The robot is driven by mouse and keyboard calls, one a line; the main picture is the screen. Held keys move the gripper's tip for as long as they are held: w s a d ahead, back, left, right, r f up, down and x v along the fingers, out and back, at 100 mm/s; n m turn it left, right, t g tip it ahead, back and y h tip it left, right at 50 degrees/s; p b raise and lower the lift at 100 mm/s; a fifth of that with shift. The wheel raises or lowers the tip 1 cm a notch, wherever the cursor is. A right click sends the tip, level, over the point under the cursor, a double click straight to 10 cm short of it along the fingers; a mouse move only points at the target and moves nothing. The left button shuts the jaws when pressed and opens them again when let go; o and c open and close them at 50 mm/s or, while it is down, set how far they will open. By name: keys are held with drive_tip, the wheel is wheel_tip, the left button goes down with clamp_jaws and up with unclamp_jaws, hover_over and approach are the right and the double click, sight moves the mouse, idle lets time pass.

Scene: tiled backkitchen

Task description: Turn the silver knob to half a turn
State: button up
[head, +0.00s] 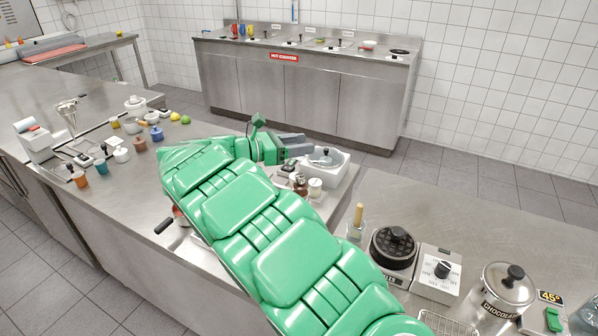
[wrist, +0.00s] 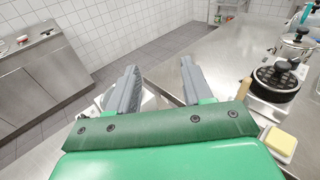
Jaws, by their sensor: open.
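My gripper (head: 303,146) is stretched out over the counter, its two grey fingers apart and empty. In the wrist view its fingers (wrist: 158,66) point forward with only floor and counter edge between them. A white appliance with a round silver top (head: 326,157) stands just beyond and below the fingertips. A small dark knob-like piece shows on its top. In the wrist view the appliance (wrist: 104,100) is mostly hidden behind the left finger. I cannot tell for certain which part is the silver knob. No contact between the fingers and the appliance is visible.
Small jars (head: 315,187) stand close below the gripper. A waffle iron (head: 394,247), a white dial box (head: 435,275) and a chocolate pot (head: 506,290) stand to the right. My arm covers the middle of the counter. A steel cabinet (head: 300,95) stands across the aisle.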

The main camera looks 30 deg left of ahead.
drive_tip(key=w+a+f+n+y, duration=0.2)
drive_tip(key=w+a+n+y, duration=0.5)
drive_tip(key=w, duration=0.4)
drive_tip(key=w+a+f+n+y, duration=0.2)
drive_tip(key=w+a+n+y, duration=0.35)
drive_tip(key=w+y, duration=0.4)
drive_tip(key=n+g+y, duration=0.9)
drive_tip(key=n+g, duration=1.2)
drive_tip(key=g, duration=0.3)
approach(300, 175)
drive_tip(key=x, duration=0.2)
drive_tip(key=shift+x, duration=4)
drive_tip(key=shift+f, duration=0.2)
